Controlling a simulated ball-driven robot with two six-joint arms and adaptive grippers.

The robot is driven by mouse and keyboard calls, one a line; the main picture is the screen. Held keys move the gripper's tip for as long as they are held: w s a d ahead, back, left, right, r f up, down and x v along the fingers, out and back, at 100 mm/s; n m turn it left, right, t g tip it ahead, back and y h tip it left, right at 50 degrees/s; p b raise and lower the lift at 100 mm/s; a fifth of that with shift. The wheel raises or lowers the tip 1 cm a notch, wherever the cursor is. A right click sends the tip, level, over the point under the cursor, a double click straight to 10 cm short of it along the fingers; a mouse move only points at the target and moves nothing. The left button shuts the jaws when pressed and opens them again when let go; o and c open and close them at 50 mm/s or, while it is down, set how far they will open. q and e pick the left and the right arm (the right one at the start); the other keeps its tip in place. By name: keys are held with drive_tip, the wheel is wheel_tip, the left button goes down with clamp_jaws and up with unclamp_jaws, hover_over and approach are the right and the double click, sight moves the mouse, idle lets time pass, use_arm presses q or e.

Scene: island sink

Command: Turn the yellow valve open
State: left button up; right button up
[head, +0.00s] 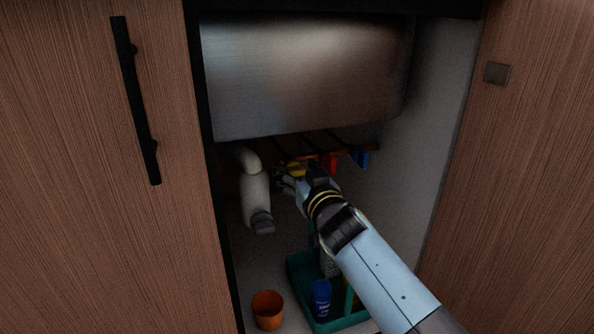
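The yellow valve (296,169) sits on the pipework at the back of the open cabinet, under the sink basin. My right gripper (287,181) reaches in from the lower right, with its fingers at or just below the yellow valve. The fingers are small, dark and partly hidden by the wrist. I cannot tell whether they touch the valve or how far they are spread. A red valve (330,164) and a blue valve (361,158) are to the right of the yellow one. My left gripper is not in view.
A steel sink basin (300,80) hangs above. A white drain pipe (255,197) stands left of my gripper. Below are an orange pot (267,309) and a teal caddy (301,273) with a blue bottle (321,299). A closed door (80,200) is at left; an open door (525,180) at right.

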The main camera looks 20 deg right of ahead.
drive_tip(key=c, duration=1.1)
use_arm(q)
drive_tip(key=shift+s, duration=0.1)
use_arm(e)
drive_tip(key=shift+o, duration=0.2)
